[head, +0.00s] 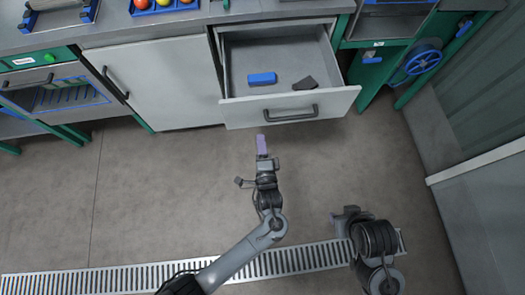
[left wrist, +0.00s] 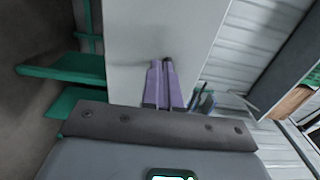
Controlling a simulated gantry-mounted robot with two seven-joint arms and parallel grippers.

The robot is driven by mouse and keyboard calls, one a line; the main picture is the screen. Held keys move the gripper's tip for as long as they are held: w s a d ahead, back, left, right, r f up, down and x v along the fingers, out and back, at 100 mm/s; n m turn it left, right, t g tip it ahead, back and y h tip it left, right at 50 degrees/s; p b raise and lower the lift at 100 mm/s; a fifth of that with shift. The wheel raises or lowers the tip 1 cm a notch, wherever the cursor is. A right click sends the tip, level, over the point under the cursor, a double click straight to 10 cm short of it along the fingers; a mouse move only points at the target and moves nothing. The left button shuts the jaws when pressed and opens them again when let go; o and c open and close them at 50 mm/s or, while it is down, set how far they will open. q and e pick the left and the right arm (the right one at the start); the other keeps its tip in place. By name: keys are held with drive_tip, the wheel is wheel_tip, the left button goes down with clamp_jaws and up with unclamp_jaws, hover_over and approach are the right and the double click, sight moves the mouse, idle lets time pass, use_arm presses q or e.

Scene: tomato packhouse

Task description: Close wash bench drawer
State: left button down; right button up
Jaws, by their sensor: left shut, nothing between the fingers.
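The wash bench drawer (head: 290,109) is pulled open at the top middle of the head view. Its pale front has a dark bar handle (head: 291,115). A blue block (head: 262,78) and a dark grey flat piece (head: 304,83) lie inside. My left gripper (head: 261,143) is shut and empty, its purple fingers pointing at the drawer front, just short of it in the picture; I cannot tell whether they touch. In the left wrist view the fingers (left wrist: 164,84) lie together before a pale panel (left wrist: 155,35).
A closed pale cupboard door (head: 155,85) is left of the drawer. A green frame with a blue handwheel (head: 423,62) stands to the right. A blue tray with round fruit (head: 163,4) is on the worktop. The floor before the drawer is clear, with a drain grate (head: 90,281).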

sight(257, 114)
use_arm(q)
drive_tip(key=w+b, duration=0.1)
drive_tip(key=w, duration=0.2)
drive_tip(key=w+a+b, duration=0.1)
drive_tip(key=w, duration=0.2)
drive_tip(key=shift+w+a+f, duration=0.1)
drive_tip(key=shift+w, duration=0.1)
drive_tip(key=shift+w+a, duration=0.15)
drive_tip(key=shift+w, duration=0.45)
